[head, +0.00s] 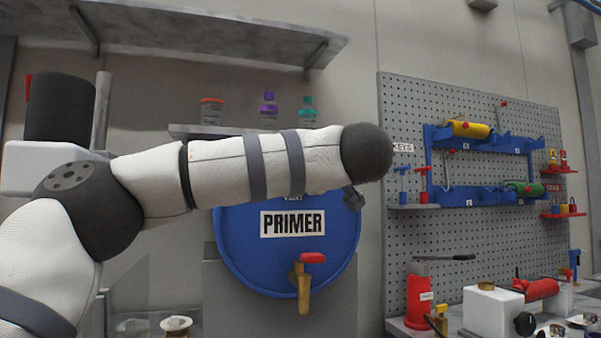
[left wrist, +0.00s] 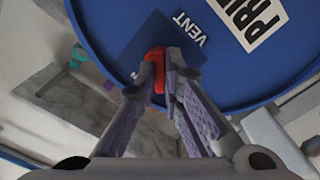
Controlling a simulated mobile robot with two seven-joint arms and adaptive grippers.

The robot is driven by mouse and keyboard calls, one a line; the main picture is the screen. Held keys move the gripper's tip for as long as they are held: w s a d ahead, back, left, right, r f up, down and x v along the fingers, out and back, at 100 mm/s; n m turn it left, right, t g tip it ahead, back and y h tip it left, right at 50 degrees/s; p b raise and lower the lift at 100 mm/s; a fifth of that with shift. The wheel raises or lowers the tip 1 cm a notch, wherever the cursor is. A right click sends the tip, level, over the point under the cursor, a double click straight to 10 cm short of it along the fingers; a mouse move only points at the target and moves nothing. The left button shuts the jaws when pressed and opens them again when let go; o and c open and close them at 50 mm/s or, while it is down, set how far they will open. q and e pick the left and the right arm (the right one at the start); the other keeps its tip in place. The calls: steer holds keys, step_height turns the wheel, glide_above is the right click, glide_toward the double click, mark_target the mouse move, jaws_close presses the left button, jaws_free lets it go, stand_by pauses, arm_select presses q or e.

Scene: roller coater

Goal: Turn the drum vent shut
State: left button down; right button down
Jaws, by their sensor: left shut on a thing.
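The blue drum (head: 235,245) lies on its side on a grey stand, with a PRIMER label on its face. It also shows in the left wrist view (left wrist: 130,30). The red vent handle (left wrist: 157,70) sits beside the VENT label in the left wrist view. My left gripper (left wrist: 167,62) is shut on this vent handle, with a finger on either side of it. In the head view my left arm crosses in front of the top of the drum and hides the vent; part of the left gripper (head: 353,199) shows below the arm's end. My right gripper is out of view.
A brass tap with a red handle (head: 312,258) sticks out low on the drum face. A shelf (head: 185,130) with several bottles is behind my left arm. A pegboard (head: 480,120) with blue racks stands right, above a bench with a red jack (head: 420,300).

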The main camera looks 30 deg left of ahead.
arm_select(q)
steer(key=shift+n, duration=4.8)
steer(key=c, duration=1.7)
jaws_free()
steer(key=v, duration=1.2)
